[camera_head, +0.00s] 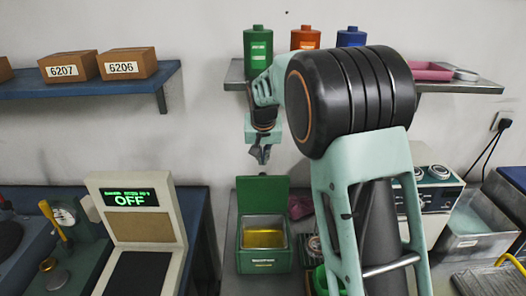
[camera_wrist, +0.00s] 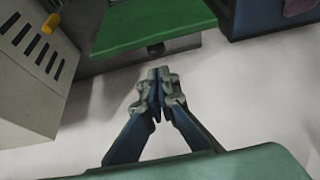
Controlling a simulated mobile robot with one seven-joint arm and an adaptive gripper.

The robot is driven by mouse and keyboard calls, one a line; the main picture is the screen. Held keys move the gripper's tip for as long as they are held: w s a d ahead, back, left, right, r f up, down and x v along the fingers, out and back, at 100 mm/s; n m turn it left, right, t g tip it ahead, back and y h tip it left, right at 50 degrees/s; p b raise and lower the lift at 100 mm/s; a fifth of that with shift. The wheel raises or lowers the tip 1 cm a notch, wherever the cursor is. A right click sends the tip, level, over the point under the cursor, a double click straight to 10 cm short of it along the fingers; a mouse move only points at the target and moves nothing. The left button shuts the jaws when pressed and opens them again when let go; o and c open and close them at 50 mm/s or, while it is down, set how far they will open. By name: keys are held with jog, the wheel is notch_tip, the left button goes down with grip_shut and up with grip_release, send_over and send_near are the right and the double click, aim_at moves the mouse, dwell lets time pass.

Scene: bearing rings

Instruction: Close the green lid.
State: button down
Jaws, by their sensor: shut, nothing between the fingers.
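The green lid (camera_head: 262,193) stands open and upright at the back of a green box (camera_head: 264,262). The box holds a metal tray with yellow liquid (camera_head: 264,239). My gripper (camera_head: 260,157) hangs just above the lid's top edge in the head view, apart from it as far as I can tell. In the wrist view my gripper (camera_wrist: 158,74) has its fingertips together with nothing between them. A green panel (camera_wrist: 155,22) lies just beyond the tips there, and it looks like the lid. The lid's hinge is not clearly visible.
A device reading OFF (camera_head: 133,230) stands left of the box. A purple cloth (camera_head: 300,206) lies to its right. Green, orange and blue bottles (camera_head: 305,40) stand on a shelf behind my arm. My arm hides much of the bench's right side.

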jog(key=x, duration=0.5)
jog(key=shift+w+f+p, duration=0.15)
jog(key=shift+f+p, duration=0.05)
jog(key=shift+p, duration=0.2)
jog(key=shift+f+b, duration=0.1)
jog(key=shift+b, duration=0.3)
